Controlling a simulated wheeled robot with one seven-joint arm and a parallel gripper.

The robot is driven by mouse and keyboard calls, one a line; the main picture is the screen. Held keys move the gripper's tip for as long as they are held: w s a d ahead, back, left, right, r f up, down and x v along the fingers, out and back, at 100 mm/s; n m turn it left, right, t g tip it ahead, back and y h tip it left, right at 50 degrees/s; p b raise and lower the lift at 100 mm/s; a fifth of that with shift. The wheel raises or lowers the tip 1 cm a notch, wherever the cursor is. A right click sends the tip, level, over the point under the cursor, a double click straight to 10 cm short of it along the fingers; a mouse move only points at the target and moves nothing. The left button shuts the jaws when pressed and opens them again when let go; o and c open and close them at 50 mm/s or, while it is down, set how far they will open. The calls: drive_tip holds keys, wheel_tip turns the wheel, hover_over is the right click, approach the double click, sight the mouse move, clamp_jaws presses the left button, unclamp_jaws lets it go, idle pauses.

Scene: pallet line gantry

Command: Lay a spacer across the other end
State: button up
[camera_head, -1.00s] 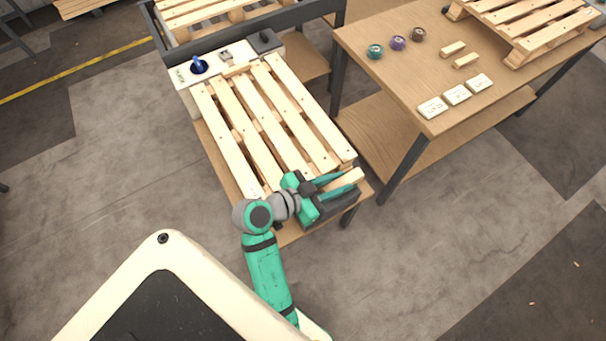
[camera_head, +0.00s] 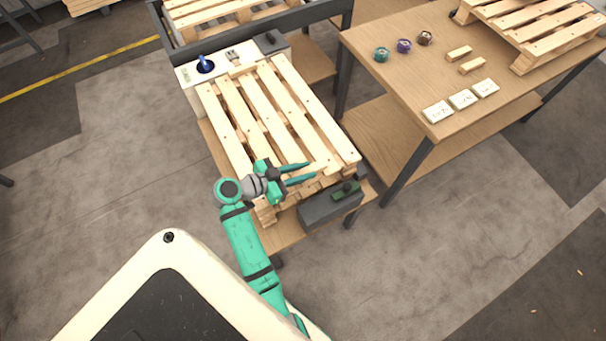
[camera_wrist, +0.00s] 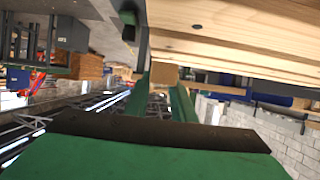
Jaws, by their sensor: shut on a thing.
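The slatted wooden pallet (camera_head: 247,107) lies on the workbench. A short wooden spacer (camera_head: 238,71) lies across its far end. My gripper (camera_head: 309,171) is over the pallet's near end, its teal fingers pointing right. It is shut on another wooden spacer, whose end shows between the fingers in the wrist view (camera_wrist: 164,74). In the head view this spacer is hard to tell from the slats, and I cannot tell whether it touches them. Pallet boards (camera_wrist: 230,48) fill the upper right of the wrist view.
A dark grey box (camera_head: 318,211) with a green item on it stands at the bench's near edge. The right table (camera_head: 400,85) holds two wooden blocks (camera_head: 459,54), several coloured rolls, white labelled blocks (camera_head: 463,99) and another pallet (camera_head: 545,30). A blue knob (camera_head: 204,64) stands beyond the pallet.

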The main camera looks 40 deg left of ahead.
drive_tip(key=shift+a+f, duration=0.1)
drive_tip(key=shift+f, duration=1.6)
drive_tip(key=o, duration=1.1)
drive_tip(key=shift+c, duration=0.2)
drive_tip(key=v, duration=1.2)
drive_tip(key=shift+r, duration=0.15)
drive_tip(key=shift+w, duration=0.15)
